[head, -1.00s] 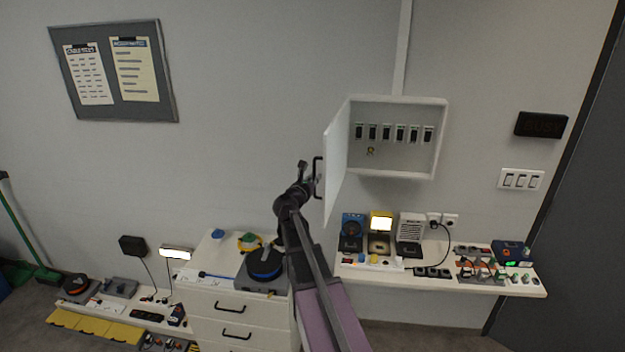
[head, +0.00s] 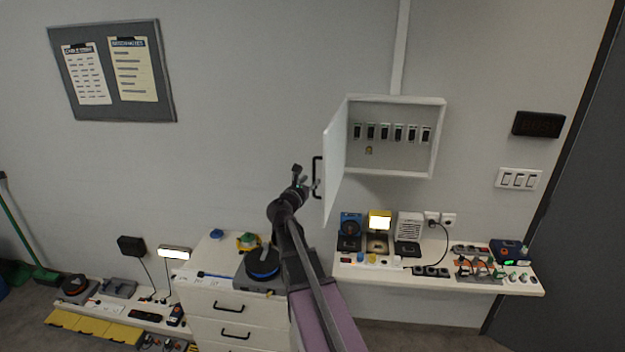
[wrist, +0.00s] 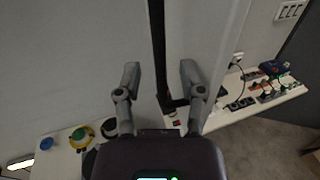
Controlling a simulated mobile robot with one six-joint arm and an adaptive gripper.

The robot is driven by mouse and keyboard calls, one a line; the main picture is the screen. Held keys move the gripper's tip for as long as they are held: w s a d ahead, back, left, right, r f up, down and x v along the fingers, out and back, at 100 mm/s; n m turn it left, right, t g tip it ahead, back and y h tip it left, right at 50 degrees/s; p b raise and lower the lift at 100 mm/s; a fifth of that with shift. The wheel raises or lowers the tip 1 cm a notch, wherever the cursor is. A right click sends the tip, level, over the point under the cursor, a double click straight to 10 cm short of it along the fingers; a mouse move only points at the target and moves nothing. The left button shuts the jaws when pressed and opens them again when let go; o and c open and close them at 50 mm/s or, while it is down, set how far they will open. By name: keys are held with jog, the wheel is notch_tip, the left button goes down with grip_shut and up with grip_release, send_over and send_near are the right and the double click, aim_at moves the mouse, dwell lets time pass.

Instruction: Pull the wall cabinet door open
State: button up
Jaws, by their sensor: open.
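The white wall cabinet (head: 398,99) hangs on the wall, with its door (head: 333,160) swung wide open to the left. A row of black switches and a small brass-coloured item show inside. The door's black bar handle (head: 317,178) is on the face turned left. My gripper (head: 309,184) is beside this handle, to its left. In the wrist view, my gripper (wrist: 160,76) is open. The dark handle (wrist: 158,45) runs upright between the lines of its two fingers, with a gap on both sides. How far it lies beyond the fingertips I cannot tell.
A shelf (head: 350,270) with devices and plugs is below the cabinet. A white drawer unit (head: 205,305) with a blue-black reel (head: 262,264) stands at lower left of my arm. The wall left of the door is clear up to the notice board (head: 168,80).

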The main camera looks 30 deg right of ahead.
jog(key=v, duration=0.9)
jog(key=shift+s, duration=0.1)
dwell(0.3)
